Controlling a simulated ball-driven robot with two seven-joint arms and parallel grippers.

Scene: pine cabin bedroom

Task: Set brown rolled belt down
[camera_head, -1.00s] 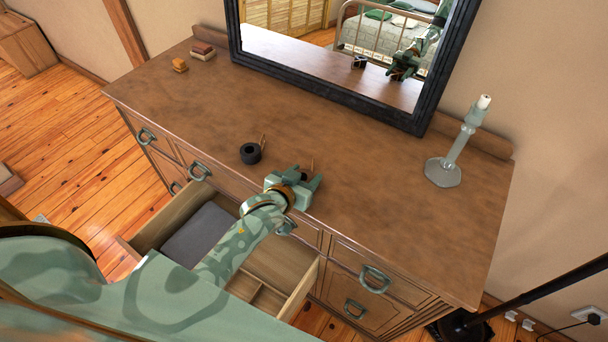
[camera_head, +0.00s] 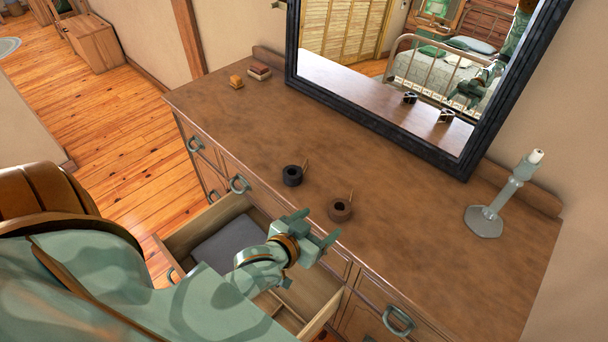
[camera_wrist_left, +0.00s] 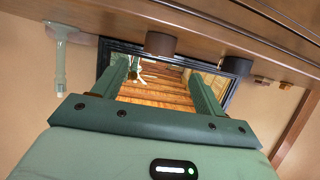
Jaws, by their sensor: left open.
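The brown rolled belt (camera_head: 340,209) stands on the dresser top near its front edge, with a loose end sticking up. It also shows in the left wrist view (camera_wrist_left: 160,44), beyond the fingers. A black rolled belt (camera_head: 292,176) stands to its left, apart from it, and shows in the wrist view too (camera_wrist_left: 236,66). My left gripper (camera_head: 316,227) is open and empty, in front of the brown belt and clear of it, over the open drawer's side of the dresser edge. My right gripper is not in view.
The dresser top (camera_head: 420,190) is clear right of the belts, up to a candlestick (camera_head: 500,200). A mirror (camera_head: 385,90) stands behind. Small boxes (camera_head: 259,72) sit at the far left. An open drawer (camera_head: 190,232) holding grey cloth (camera_head: 228,242) juts out below my left arm.

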